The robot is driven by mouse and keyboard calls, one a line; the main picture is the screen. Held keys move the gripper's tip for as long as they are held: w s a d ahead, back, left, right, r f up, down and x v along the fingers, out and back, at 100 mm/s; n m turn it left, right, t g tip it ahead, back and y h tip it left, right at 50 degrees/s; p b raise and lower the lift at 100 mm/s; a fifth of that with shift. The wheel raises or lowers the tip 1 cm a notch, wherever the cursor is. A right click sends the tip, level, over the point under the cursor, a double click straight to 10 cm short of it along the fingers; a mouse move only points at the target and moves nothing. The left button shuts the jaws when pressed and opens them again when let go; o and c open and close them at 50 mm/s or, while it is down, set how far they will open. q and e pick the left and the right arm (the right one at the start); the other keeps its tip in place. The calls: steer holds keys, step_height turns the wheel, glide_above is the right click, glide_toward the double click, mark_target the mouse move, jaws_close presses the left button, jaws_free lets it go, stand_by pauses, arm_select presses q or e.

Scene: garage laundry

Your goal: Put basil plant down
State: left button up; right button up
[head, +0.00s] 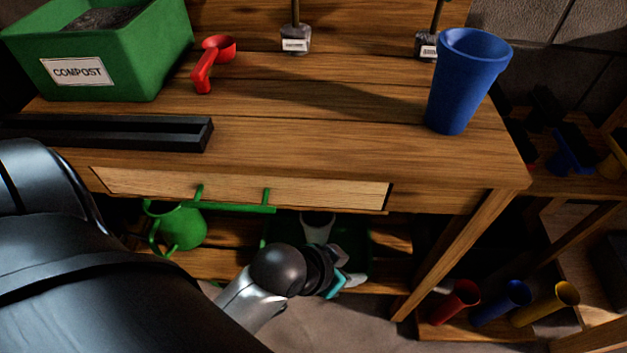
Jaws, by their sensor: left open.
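I cannot pick out a basil plant for certain. Two small grey root blocks with white labels and upright stems stand at the back of the wooden workbench (330,145), one in the middle (295,40) and one at the right (427,45). Their tops are cut off by the frame, and the labels are too small to read. My left gripper (343,276) is low in front of the bench, below the drawer and near the lower shelf. Its teal fingers are open and I see no plant between them. My right gripper is out of view.
On the bench are a green compost bin (150,55), a red scoop (207,65), a black tray (105,132) and a blue pot (464,85). The drawer (330,192) has a green handle. Below are a green watering can (180,228) and a grey cup (317,227). The bench's middle is clear.

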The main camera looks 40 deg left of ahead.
arm_select(q)
steer(key=s+a+r+n+g+y, duration=0.1)
steer(key=s+a+r+g+y, duration=0.1)
steer(key=s+a, duration=0.2)
steer(key=shift+s+r, duration=0.2)
steer(key=shift+s, duration=0.35)
steer(key=shift+w+p, duration=0.1)
steer(key=shift+p, duration=0.45)
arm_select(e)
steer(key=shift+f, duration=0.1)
